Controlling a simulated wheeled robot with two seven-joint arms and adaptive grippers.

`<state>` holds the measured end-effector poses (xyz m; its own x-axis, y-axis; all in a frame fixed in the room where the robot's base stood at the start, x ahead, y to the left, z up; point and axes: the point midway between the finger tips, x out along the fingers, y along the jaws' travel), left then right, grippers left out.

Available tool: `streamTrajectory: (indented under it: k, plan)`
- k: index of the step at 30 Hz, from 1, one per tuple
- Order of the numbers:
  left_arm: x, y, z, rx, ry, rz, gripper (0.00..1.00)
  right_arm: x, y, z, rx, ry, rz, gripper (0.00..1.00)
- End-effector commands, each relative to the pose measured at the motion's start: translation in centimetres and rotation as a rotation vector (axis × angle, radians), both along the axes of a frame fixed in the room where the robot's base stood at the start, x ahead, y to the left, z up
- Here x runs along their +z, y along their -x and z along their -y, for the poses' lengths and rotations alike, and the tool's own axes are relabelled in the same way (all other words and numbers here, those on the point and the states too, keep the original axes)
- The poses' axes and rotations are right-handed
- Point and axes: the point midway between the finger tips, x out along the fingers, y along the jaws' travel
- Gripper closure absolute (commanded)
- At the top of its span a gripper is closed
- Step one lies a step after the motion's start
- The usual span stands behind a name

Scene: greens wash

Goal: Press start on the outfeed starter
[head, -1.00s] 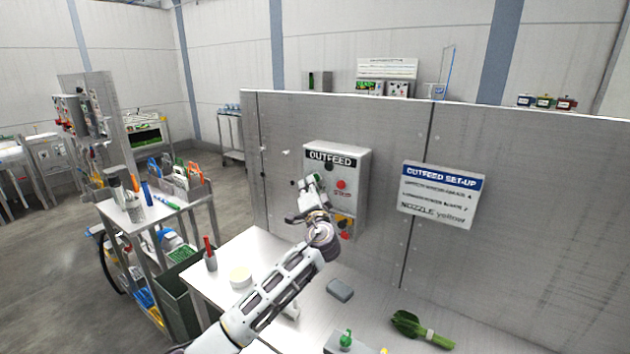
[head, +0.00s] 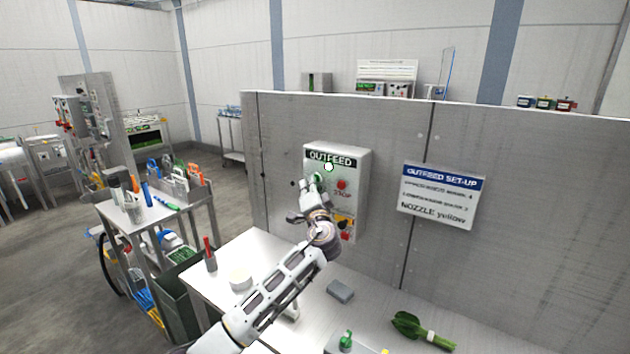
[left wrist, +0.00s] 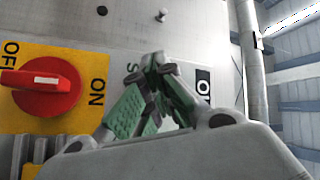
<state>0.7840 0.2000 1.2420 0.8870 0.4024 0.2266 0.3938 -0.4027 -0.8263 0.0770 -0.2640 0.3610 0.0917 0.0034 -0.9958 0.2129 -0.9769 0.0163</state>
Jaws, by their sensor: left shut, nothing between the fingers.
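The outfeed starter (head: 354,190) is a pale grey box on the metal wall, headed OUTFEED. A round lamp (head: 328,167) under its heading glows white with a green rim. A red stop button (head: 341,184) is on its right side. My left gripper (head: 316,181) is shut and empty at the left of the box face, where it covers the start button. In the left wrist view, its green-padded fingertips (left wrist: 158,62) meet at the panel beside a partly hidden green letter S. I cannot tell contact for certain. My right gripper is not in view.
A red rotary switch (left wrist: 42,88) on a yellow ON/OFF plate is close to my left gripper. An OUTFEED SET-UP sign (head: 440,196) hangs to the right. The bench below holds a grey block (head: 340,291) and bundled greens (head: 422,330).

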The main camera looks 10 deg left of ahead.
Motion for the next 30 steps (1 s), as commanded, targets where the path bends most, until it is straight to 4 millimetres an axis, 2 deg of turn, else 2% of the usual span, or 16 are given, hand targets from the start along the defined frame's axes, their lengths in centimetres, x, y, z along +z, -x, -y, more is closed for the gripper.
streamTrajectory:
  k: [18, 30]
  plan:
    - [0.0, 1.6, -0.5, -0.001, 0.0, 0.0, 1.0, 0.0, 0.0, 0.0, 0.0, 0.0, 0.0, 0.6]
    - [0.0, 1.7, -0.6, 0.0, 0.0, 0.0, 1.0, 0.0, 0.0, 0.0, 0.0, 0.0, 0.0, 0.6]
